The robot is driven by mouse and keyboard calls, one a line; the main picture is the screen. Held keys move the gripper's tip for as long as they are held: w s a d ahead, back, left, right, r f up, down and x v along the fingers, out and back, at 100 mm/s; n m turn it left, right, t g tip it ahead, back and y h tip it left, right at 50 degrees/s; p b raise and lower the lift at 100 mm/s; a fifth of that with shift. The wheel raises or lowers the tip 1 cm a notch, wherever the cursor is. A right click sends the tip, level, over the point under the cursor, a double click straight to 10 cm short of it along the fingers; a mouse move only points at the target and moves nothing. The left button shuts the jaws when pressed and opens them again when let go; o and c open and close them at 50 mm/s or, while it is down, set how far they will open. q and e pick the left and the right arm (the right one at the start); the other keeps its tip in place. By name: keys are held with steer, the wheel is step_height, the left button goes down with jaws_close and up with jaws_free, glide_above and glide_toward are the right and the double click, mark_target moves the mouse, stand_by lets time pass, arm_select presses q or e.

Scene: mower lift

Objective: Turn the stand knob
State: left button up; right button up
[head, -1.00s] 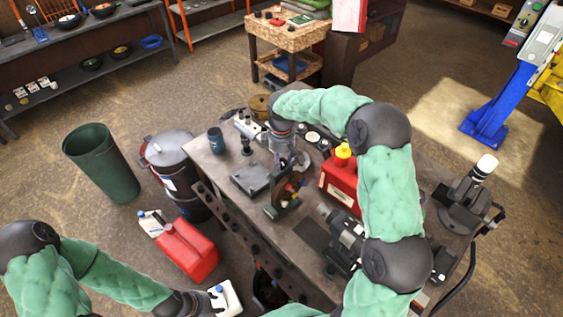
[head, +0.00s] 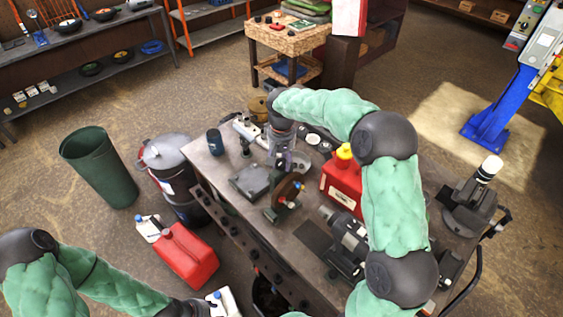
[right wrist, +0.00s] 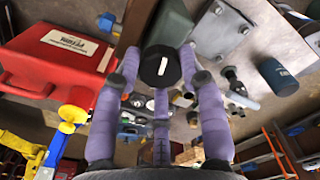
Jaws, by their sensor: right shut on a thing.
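The stand (head: 272,212) is a small dark fixture with a brown plate (head: 287,187), standing on the workbench (head: 225,172) in the middle of the head view. In the right wrist view its knob (right wrist: 160,66) is round and black with a white mark. My right gripper (head: 284,158) is behind the stand in the head view. In the right wrist view its purple fingers (right wrist: 160,80) are closed around the knob. In the head view the knob is hidden. My left gripper (head: 203,307) is partly in view at the bottom edge, and its fingers are not clear.
A red can (head: 343,185) with a yellow cap stands close right of the stand.

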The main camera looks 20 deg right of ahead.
mark_target(281, 162)
steer(key=shift+s+f+m, duration=0.1)
steer(key=shift+f+m, duration=0.05)
steer(key=shift+m, duration=1.15)
steer(key=shift+b, duration=0.3)
steer(key=o, duration=1.1)
steer(key=shift+o, duration=0.2)
step_height(281, 162, up, 12)
